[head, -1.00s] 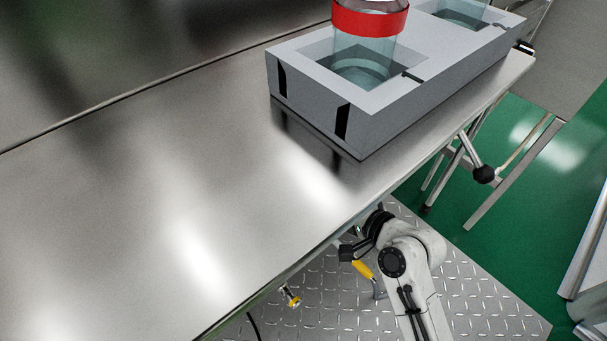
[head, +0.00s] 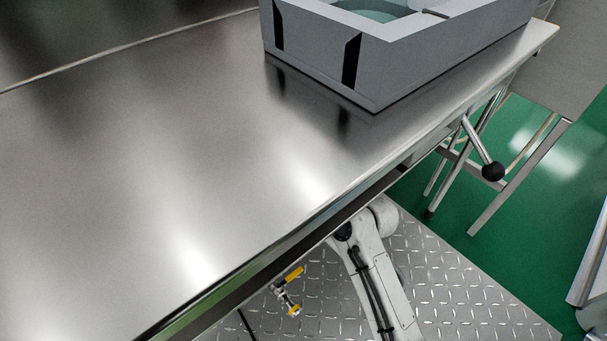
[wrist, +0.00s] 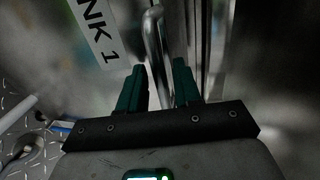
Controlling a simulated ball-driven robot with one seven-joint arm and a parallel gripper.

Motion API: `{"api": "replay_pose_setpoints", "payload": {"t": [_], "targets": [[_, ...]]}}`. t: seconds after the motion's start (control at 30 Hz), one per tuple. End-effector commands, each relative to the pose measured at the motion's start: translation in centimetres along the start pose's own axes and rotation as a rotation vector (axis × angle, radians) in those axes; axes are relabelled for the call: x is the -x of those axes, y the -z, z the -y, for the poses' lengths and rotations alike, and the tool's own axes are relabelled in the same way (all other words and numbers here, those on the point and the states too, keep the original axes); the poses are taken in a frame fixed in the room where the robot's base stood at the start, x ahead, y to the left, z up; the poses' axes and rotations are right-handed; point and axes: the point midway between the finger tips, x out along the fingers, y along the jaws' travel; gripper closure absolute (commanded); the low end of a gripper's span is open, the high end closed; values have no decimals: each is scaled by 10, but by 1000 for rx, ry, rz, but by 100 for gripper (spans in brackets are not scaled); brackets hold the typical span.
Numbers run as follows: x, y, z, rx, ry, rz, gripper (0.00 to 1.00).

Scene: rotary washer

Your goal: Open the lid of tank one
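In the wrist view a white label (wrist: 93,32) with the visible text "NK 1" is on a steel surface. To its right stands a bent metal bar (wrist: 154,45), like a handle. My gripper (wrist: 159,75) has its two green fingers apart, one on each side of the bar's lower part. I cannot tell whether they touch it. In the head view my gripper is hidden below the front edge of the steel top (head: 160,200). I cannot tell which part of this top is the lid of tank one.
A grey box (head: 400,60) holding a glass vessel sits on the steel top at the back right. A yellow-handled valve (head: 290,282) is below the front edge. A black-knobbed lever (head: 492,171) sticks out at the right. A tread-plate floor (head: 450,270) lies below.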

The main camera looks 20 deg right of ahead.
Motion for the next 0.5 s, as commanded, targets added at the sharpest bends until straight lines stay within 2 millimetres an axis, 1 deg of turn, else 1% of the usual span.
{"api": "replay_pose_setpoints", "payload": {"t": [0.27, 0.37, 0.5], "targets": [[-2, 0, 1, 1, 1, 0, 67], [-2, 0, 1, 1, 1, 0, 75], [-2, 0, 1, 0, 1, 0, 88]]}}
